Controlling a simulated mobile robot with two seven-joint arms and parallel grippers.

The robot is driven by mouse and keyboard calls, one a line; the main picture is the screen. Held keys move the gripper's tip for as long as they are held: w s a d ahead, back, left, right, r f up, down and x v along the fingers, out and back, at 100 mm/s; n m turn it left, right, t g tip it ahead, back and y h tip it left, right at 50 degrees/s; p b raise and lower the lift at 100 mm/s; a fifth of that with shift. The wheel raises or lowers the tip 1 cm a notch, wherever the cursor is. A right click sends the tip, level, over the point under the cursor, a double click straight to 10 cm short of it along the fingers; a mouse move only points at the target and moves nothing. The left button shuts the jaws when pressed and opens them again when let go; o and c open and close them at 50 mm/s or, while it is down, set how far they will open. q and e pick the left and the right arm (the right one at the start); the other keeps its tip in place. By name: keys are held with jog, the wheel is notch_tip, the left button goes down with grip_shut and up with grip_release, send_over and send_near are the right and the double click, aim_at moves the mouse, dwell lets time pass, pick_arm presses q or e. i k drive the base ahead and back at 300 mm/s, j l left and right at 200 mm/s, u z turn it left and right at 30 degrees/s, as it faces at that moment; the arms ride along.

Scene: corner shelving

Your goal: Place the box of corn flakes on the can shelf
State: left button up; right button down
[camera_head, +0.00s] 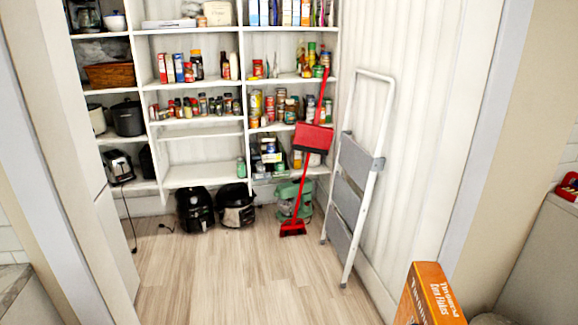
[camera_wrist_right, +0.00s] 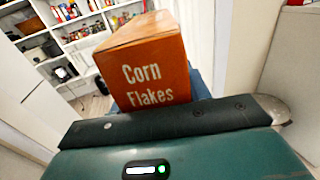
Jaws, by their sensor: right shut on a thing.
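The orange corn flakes box (camera_head: 432,295) is at the bottom right of the head view, tilted and cut off by the lower edge. It fills the upper middle of the right wrist view (camera_wrist_right: 145,65), with "Corn Flakes" facing the camera. My right gripper (camera_wrist_right: 165,115) is shut on the box, which hides most of its fingers. The can shelf (camera_head: 270,128) is in the right column of the white corner shelving, at the back of the nook. Several cans and jars stand on it, and a red dustpan partly covers its right end. My left gripper is not in view.
A folded step ladder (camera_head: 362,170) leans on the right wall. A red broom (camera_head: 302,190) stands before the right shelf column. Black cookers (camera_head: 236,207) sit on the floor below. The wood floor (camera_head: 240,285) is clear between door frames on both sides.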

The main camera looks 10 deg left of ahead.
aim_at(197, 175)
jog(key=i+l+u, duration=0.2)
jog(key=i, duration=1.2)
jog(key=i+j+u, duration=0.1)
jog(key=i+u, duration=0.3)
jog(key=i, duration=0.2)
jog(key=i+l+u, duration=0.1)
jog(key=i+u, duration=0.35)
jog(key=i+l+u, duration=0.1)
jog(key=i+u, duration=0.3)
jog(key=i, duration=0.8)
